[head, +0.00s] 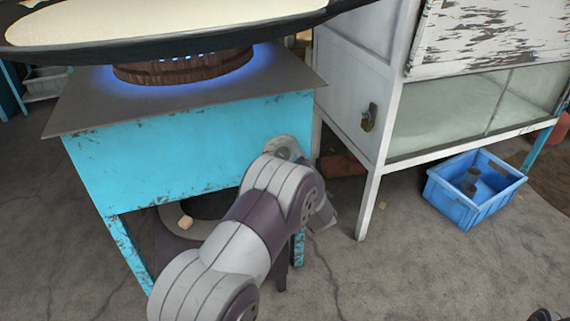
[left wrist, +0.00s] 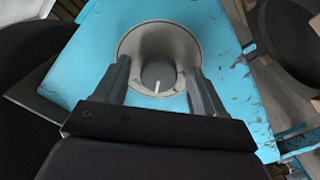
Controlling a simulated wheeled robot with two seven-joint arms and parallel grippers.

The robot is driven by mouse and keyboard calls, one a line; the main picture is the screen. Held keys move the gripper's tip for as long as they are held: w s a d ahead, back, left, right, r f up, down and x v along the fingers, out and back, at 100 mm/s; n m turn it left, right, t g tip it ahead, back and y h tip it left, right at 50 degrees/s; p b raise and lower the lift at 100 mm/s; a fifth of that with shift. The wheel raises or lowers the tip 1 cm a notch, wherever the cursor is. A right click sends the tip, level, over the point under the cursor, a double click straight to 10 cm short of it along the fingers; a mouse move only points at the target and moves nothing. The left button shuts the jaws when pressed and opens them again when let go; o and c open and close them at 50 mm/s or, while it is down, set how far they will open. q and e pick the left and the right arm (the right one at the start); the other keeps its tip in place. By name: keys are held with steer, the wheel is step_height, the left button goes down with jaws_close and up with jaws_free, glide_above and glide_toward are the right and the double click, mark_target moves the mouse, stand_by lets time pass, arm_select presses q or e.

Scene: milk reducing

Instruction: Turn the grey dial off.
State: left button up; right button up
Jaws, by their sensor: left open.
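The grey dial (left wrist: 158,77) is in the left wrist view, a dark grey knob with a white mark pointing toward the bottom of the picture. It sits in a pale round plate (left wrist: 183,46) on the blue stove panel (left wrist: 100,42). My left gripper (left wrist: 158,68) is open, with one finger on each side of the dial. I cannot tell whether the fingers touch it. In the head view my left arm hides the dial, and only the top of the pale plate (head: 288,143) shows. The stove (head: 170,150) has a blue flame under a large pan (head: 160,25) of milk.
A white cabinet (head: 352,98) with glass panes stands right of the stove. A blue crate (head: 462,212) holding dark cups is on the floor. The concrete floor in front (head: 400,280) is mostly clear.

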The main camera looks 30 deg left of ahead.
arm_select(q)
steer(key=shift+c, duration=0.3)
steer(key=c, duration=1)
steer(key=shift+r+m+p, duration=0.2)
steer(key=shift+m+p, duration=0.3)
steer(key=shift+p, duration=0.35)
steer(key=m+p, duration=0.3)
steer(key=p, duration=0.1)
steer(key=shift+m+p, duration=0.3)
steer(key=shift+f+m+p, duration=0.15)
steer(key=shift+m+p, duration=1.3)
steer(key=shift+m, duration=0.25)
steer(key=o, duration=1.1)
steer(key=shift+c, duration=0.2)
